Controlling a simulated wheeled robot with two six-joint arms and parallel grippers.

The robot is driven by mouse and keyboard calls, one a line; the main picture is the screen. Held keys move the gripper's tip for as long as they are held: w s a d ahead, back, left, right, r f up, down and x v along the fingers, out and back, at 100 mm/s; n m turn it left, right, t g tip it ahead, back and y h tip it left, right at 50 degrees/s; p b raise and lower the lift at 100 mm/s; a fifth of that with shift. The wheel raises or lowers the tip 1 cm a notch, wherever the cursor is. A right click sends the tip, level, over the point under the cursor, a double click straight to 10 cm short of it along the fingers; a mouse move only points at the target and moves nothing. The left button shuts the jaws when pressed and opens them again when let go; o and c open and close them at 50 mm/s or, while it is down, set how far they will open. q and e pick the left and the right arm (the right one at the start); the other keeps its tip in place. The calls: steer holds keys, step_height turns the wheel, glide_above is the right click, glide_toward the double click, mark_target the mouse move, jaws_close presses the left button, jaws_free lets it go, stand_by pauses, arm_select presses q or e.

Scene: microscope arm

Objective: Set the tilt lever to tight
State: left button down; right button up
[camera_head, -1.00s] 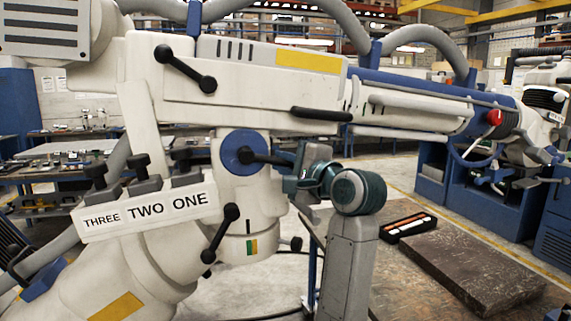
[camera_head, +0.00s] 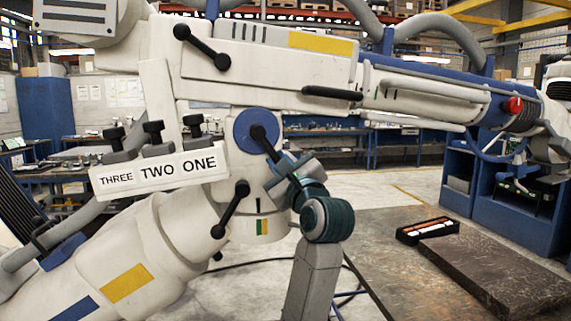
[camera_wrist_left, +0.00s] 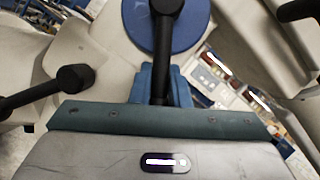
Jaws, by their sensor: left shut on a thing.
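A black lever (camera_head: 263,138) sits on a round blue disc (camera_head: 244,127) on the white microscope arm. It slants down and to the right. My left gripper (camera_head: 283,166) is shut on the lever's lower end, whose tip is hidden. In the left wrist view, the black lever (camera_wrist_left: 163,45) runs from the blue disc (camera_wrist_left: 136,14) down between the blue jaws of my left gripper (camera_wrist_left: 160,84). I cannot read any tight or loose mark at the lever. My right gripper is not in view.
Another black lever (camera_head: 230,209) is just below left. A long black handle (camera_head: 332,93) is above right. A plate (camera_head: 160,172) reading THREE TWO ONE carries black knobs. A black tray (camera_head: 428,230) and a dark slab (camera_head: 500,278) lie at right.

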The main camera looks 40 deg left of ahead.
arm_select(q)
steer(key=shift+s+a+f+m+t, duration=0.2)
steer(key=shift+f+m+t, duration=0.15)
steer(key=shift+m, duration=0.25)
steer(key=shift+s+a+f+m+t, duration=0.15)
steer(key=shift+f+m+t, duration=0.15)
steer(key=shift+m, duration=0.3)
steer(key=shift+s+a+f+m+t+h, duration=0.15)
steer(key=shift+m+t+h, duration=0.2)
steer(key=shift+m, duration=0.15)
steer(key=c, duration=1.4)
jaws_free()
steer(key=shift+c, duration=0.2)
steer(key=shift+o, duration=0.3)
